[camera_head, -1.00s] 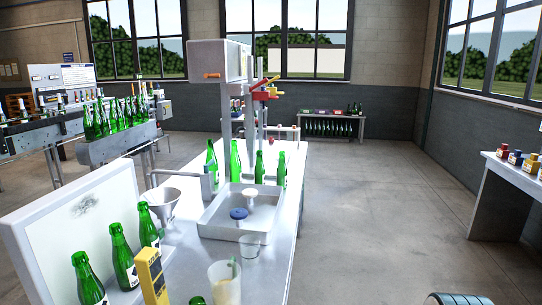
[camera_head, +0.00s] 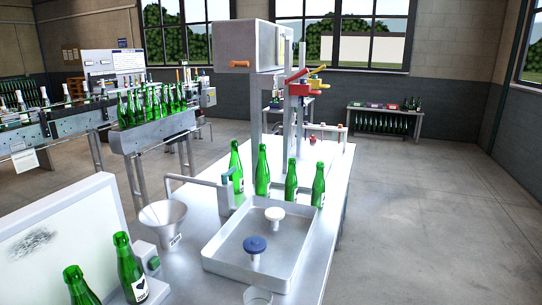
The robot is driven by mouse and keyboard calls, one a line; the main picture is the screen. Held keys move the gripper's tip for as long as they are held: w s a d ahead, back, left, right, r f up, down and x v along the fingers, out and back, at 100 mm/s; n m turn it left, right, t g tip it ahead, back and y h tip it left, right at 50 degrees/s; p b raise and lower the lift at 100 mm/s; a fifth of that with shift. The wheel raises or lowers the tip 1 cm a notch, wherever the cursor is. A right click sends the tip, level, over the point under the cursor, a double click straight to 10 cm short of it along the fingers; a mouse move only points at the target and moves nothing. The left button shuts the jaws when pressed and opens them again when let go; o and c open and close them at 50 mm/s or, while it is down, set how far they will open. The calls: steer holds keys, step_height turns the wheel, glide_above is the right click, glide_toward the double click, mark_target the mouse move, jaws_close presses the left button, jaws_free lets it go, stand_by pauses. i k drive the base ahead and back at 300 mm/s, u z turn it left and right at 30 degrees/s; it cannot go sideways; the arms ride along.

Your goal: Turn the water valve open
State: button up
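A grey water pipe (camera_head: 193,181) runs across the steel table just behind the funnel. An upright fitting with a small teal handle (camera_head: 228,175) stands at its right end, close to a green bottle; I take this for the water valve. Whether it is open or closed cannot be told at this size. A white tray (camera_head: 213,268) lies in front of it, holding a blue disc on a stem (camera_head: 255,246) and a white disc on a stem (camera_head: 274,215). No running water can be seen. My gripper is not in view.
Several green bottles (camera_head: 262,174) stand behind the tray. A metal funnel (camera_head: 164,220) is left of it, and a clear glass (camera_head: 257,296) in front. A machine with red and yellow levers (camera_head: 298,88) stands behind. The floor right of the table (camera_head: 400,220) is clear.

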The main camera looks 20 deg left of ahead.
mark_target(225, 175)
steer(key=i, duration=3)
steer(key=u, duration=3.45)
steer(key=i, duration=0.5)
steer(key=u, duration=0.05)
